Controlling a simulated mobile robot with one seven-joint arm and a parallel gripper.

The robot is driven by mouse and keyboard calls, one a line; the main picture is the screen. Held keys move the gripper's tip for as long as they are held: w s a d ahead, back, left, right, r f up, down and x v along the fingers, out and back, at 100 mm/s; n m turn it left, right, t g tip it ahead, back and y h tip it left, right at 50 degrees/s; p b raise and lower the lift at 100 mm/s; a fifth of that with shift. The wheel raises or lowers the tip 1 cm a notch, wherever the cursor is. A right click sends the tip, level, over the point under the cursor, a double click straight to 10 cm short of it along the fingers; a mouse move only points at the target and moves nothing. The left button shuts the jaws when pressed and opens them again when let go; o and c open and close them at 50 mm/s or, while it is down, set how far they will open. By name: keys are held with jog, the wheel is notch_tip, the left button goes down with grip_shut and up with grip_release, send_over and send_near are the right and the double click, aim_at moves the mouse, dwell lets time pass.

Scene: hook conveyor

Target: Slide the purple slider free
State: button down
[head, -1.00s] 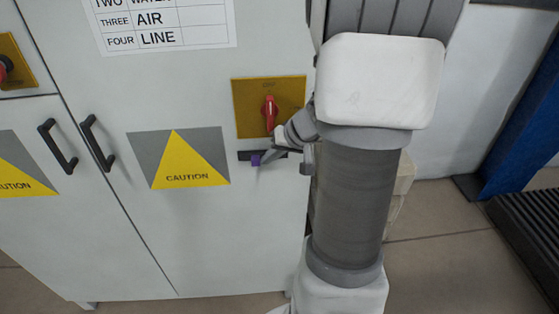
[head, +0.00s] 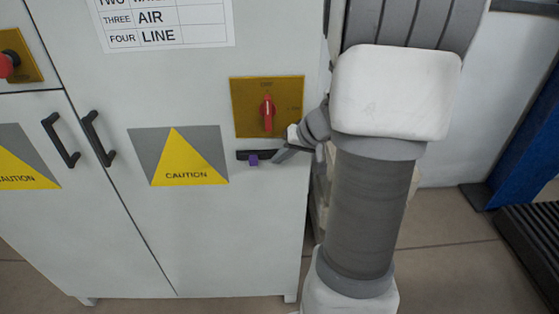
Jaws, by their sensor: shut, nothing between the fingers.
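The purple slider (head: 253,159) is a small block on a short dark horizontal track (head: 242,155) on the white cabinet front, below a yellow plate with a red switch. It sits left of the middle of the visible track. My gripper (head: 277,158) is shut and empty.
The red rotary switch (head: 267,113) on its yellow plate is close above my gripper. A caution sign (head: 178,158) lies flat to the left, with two black door handles (head: 97,138) beyond it. The cabinet face below the track is clear.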

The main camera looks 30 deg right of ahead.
jog(key=v, duration=1)
jog(key=shift+s+d, duration=0.15)
jog(key=shift+d, duration=0.05)
jog(key=shift+r, duration=0.1)
